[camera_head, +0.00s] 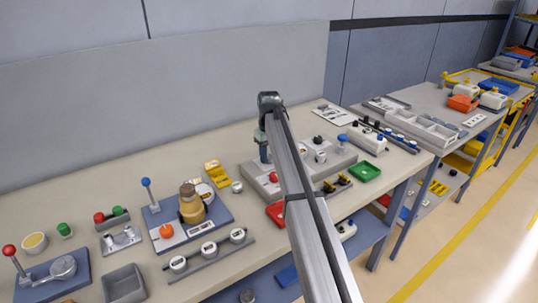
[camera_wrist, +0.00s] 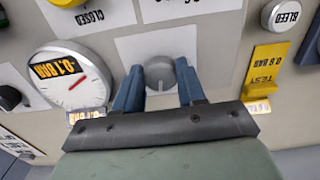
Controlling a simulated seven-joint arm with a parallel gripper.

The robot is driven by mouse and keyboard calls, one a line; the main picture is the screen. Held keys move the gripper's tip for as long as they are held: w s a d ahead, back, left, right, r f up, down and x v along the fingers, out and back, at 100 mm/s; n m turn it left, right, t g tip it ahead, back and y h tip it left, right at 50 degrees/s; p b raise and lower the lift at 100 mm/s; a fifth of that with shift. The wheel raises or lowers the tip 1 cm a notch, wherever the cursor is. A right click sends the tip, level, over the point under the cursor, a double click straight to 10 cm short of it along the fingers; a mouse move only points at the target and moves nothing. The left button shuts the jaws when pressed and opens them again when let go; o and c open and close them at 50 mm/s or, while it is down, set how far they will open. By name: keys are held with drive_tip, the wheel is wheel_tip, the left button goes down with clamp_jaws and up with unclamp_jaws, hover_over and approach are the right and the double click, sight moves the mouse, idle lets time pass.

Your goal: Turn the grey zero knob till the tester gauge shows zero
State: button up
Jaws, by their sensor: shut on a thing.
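The grey zero knob (camera_wrist: 160,73) sits on a white plate in the wrist view. My gripper (camera_wrist: 159,88) has its two blue fingers on either side of this knob, shut on it. The tester gauge (camera_wrist: 70,93) is a round white dial left of my gripper, with a red needle. Its dark display, upside down in this view, appears to read -0.1 BAR. In the head view my gripper (camera_head: 264,150) points down at the grey panel on the bench. The knob cannot be made out there.
The wrist view shows a yellow TEST 0.6 BAR tag (camera_wrist: 263,70), a BLEED button (camera_wrist: 283,15) and a yellow knob at the top left. In the head view a blue-handled lever unit (camera_head: 150,200) stands left of my arm and a green tray (camera_head: 365,172) right.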

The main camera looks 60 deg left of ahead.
sight(269, 156)
drive_tip(key=m, duration=0.5)
drive_tip(key=shift+s+m, duration=0.1)
drive_tip(key=shift+m, duration=0.2)
idle(0.5)
drive_tip(key=o, duration=1.1)
drive_tip(key=shift+c, duration=0.2)
drive_tip(key=shift+r, duration=0.15)
wheel_tip(269, 156, up, 14)
drive_tip(key=shift+f, duration=0.2)
